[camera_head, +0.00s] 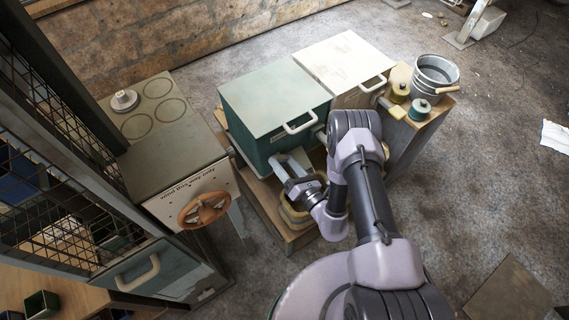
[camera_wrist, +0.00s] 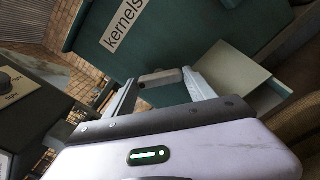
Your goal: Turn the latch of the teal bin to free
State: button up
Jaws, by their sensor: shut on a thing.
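The teal bin (camera_head: 274,98) stands in the middle of the head view, with its lid down and a pale handle on the lid's front edge. The wrist view shows its dark teal front with a "kernels" label (camera_wrist: 124,25). A small grey-brown latch (camera_wrist: 158,78) lies between my fingertips in the wrist view, against the bin's front. My gripper (camera_head: 284,163) is at the bin's lower front and is shut on this latch. The latch is hidden in the head view, and its exact turn is hard to tell.
A cream bin (camera_head: 345,62) adjoins the teal one on the right. A metal bucket (camera_head: 436,75) and small lidded pots (camera_head: 419,108) stand on a wooden stand. A cabinet with an orange handwheel (camera_head: 204,209) is on the left. Open floor lies to the right.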

jog(key=m+b, duration=0.1)
jog(key=m, duration=0.9)
jog(key=shift+w+r+b, duration=0.1)
jog(key=shift+b, duration=0.2)
jog(key=shift+m, duration=0.4)
jog(key=o, duration=1.4)
jog(key=shift+a, duration=0.1)
